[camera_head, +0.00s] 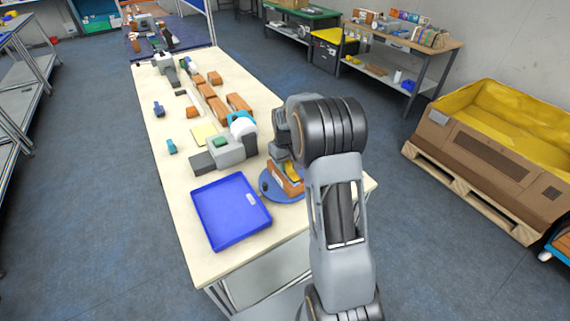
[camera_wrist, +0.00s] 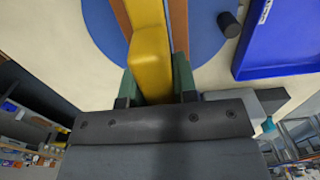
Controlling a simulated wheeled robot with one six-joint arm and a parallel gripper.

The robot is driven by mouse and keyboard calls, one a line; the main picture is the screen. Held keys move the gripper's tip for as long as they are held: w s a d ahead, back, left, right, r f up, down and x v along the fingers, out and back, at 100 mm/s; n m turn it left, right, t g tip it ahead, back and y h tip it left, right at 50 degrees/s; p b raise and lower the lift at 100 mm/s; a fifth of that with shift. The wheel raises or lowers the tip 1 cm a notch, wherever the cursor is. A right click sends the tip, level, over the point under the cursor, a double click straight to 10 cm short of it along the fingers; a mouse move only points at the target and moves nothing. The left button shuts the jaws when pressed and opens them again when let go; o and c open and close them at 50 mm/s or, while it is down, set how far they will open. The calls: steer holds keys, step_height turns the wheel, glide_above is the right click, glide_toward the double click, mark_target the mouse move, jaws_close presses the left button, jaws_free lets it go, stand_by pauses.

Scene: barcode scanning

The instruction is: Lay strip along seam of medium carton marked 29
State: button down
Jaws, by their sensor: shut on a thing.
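My gripper (camera_wrist: 156,80) is shut on a yellow tool (camera_wrist: 150,50), which sits between its two green-padded fingers in the wrist view. The tool also shows in the head view (camera_head: 292,172), below my arm. An orange-brown carton (camera_head: 284,182) lies on a round blue disc (camera_head: 275,194) near the right edge of the table. In the wrist view, the carton (camera_wrist: 179,22) shows as a narrow band behind the tool, on the disc (camera_wrist: 205,30). I cannot tell whether tool and carton touch. The seam, any strip and the number 29 cannot be made out.
A blue tray (camera_head: 216,236) lies left of the disc, empty but for a small white label. A grey device (camera_head: 226,152) stands behind it. Several brown cartons (camera_head: 218,109) lie farther along the table. A small dark cylinder (camera_wrist: 229,24) stands by the disc.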

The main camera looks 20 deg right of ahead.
steer(key=shift+r+p, duration=1.75)
steer(key=shift+r, duration=1.15)
steer(key=shift+f, duration=0.1)
